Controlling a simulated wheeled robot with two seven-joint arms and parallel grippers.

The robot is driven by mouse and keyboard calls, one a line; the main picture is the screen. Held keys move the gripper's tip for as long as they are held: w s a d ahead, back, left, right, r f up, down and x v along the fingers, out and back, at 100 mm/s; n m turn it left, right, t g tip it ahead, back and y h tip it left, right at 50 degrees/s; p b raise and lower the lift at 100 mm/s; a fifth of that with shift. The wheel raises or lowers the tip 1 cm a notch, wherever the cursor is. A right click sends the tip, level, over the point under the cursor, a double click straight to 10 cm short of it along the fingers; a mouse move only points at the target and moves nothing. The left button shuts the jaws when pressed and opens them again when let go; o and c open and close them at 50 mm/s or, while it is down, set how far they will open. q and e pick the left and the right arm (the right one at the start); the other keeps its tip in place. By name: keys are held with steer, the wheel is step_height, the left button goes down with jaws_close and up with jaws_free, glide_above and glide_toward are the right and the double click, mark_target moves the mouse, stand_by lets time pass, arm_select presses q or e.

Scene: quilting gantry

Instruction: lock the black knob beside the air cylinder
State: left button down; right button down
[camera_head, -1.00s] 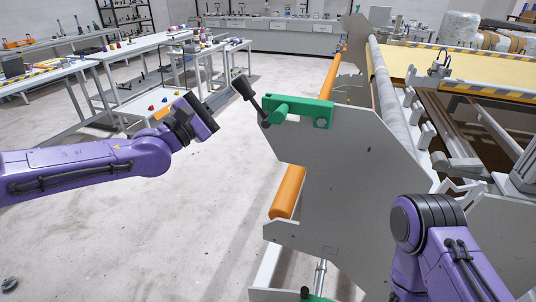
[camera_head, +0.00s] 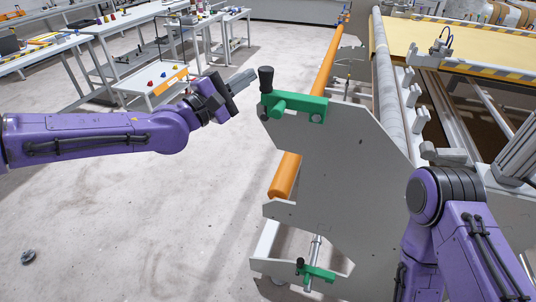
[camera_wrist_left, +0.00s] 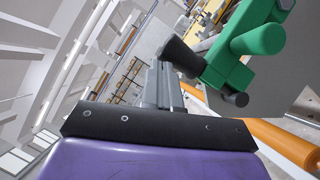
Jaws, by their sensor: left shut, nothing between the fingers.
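A black knob (camera_head: 266,79) stands upright on the green bracket (camera_head: 300,107) at the top corner of the grey side plate. My left gripper (camera_head: 246,77) is shut and empty, with its fingertips just left of this knob. In the left wrist view the fingers (camera_wrist_left: 166,82) point at the black knob (camera_wrist_left: 180,56); I cannot tell whether they touch it. A second, smaller black knob (camera_head: 300,262) sits on a lower green bracket (camera_head: 320,274) beside a thin metal rod. A grey cylinder (camera_head: 520,152) stands at the right edge. My right gripper is out of view.
The grey side plate (camera_head: 340,185) carries orange rollers (camera_head: 285,175) close to the bracket. My right arm is in front of the machine at lower right. Open floor (camera_head: 150,215) lies at left, with white tables and a cart (camera_head: 155,95) behind.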

arm_select(q)
steer(key=shift+r, duration=0.15)
stand_by(0.5)
steer(key=s+a, duration=0.7)
steer(key=a, duration=0.4)
steer(key=shift+f+b, duration=0.35)
